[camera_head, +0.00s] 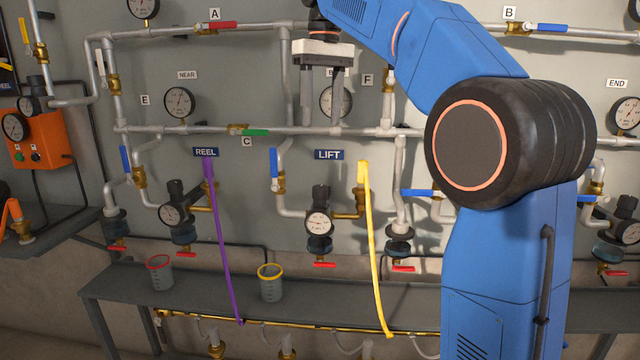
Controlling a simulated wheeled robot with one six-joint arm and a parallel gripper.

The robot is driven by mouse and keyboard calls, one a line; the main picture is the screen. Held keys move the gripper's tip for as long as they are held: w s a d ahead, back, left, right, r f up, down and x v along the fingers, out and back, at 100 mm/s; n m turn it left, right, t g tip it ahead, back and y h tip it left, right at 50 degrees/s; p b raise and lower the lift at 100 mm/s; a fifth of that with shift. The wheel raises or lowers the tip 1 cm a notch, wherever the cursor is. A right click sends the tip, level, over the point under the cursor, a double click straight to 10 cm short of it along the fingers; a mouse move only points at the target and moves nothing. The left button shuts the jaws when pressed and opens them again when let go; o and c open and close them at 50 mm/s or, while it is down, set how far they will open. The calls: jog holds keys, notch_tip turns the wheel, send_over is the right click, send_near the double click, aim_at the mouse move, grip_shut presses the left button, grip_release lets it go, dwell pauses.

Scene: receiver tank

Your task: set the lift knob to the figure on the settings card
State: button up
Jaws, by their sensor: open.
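The LIFT sign (329,155) is a blue plate on the grey wall panel. Below it stands the lift regulator, with a black knob (320,192) on top, a round white-faced gauge (319,223) and a bowl with a red lever under it. The gauge figures are too small to read. My gripper (321,122) hangs above the LIFT sign, fingers down and apart with nothing between them, well above the knob. It partly covers a wall gauge behind it. I cannot make out a settings card; a dark panel (5,75) is cut off at the left edge.
A similar regulator stands under the REEL sign (205,152). A yellow hose (373,250) and purple hose (218,240) hang beside the regulators. Cups with red (160,275) and yellow (270,285) rims stand on the bench. Pipes (300,131) cross above the knob. My blue arm hides the right side.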

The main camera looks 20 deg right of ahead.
aim_at(320, 186)
jog(key=f, duration=1.7)
jog(key=shift+s+a, duration=0.1)
jog(key=shift+a, duration=0.15)
jog(key=shift+c, duration=0.7)
jog(key=c, duration=0.9)
